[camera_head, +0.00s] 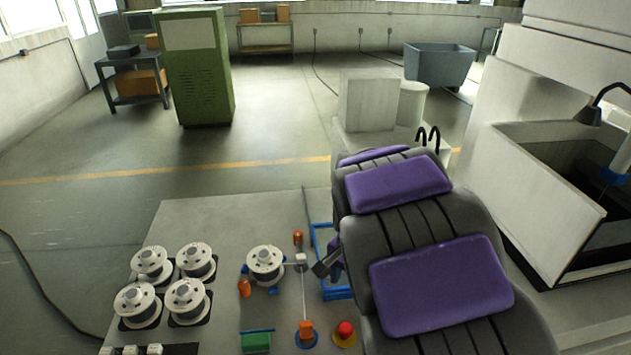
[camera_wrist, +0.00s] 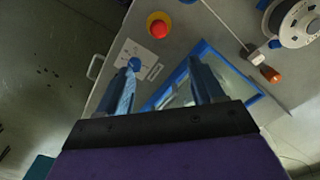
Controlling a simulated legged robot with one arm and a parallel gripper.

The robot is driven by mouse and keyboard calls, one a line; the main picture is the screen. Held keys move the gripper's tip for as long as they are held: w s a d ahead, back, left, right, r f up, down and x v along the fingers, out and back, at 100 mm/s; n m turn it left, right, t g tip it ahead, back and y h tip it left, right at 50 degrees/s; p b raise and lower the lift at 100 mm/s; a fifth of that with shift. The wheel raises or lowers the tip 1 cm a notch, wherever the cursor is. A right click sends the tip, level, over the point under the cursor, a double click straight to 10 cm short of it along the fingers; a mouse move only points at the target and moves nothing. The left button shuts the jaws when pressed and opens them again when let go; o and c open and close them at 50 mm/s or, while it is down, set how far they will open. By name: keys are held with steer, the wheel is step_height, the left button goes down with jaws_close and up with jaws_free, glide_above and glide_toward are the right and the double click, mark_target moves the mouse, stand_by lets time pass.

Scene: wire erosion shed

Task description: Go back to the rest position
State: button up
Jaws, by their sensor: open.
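My gripper (camera_wrist: 166,82) is open, with its two blue fingers apart and nothing seen between them. In the wrist view a blue-edged tray (camera_wrist: 238,78) lies beyond and partly behind the fingers. In the head view my dark grey and purple arm reaches forward over the right side of the grey worktable (camera_head: 190,222). Only a dark part of my gripper (camera_head: 328,262) shows there, beside the arm and over the blue-edged tray (camera_head: 314,238). The arm hides much of that tray.
Several white wire spools (camera_head: 134,303) stand at the table's left, and another spool (camera_head: 265,262) sits near the middle. A red button (camera_head: 345,329) and a green block (camera_head: 256,342) are near the front. A machine with an open tank (camera_head: 540,190) stands right. Floor beyond is open.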

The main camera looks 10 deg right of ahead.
steer(key=s+r+n+g+b, duration=0.1)
steer(key=s+n, duration=0.8)
steer(key=s, duration=1.8)
steer(key=shift+r+g, duration=0.4)
steer(key=shift+r, duration=0.45)
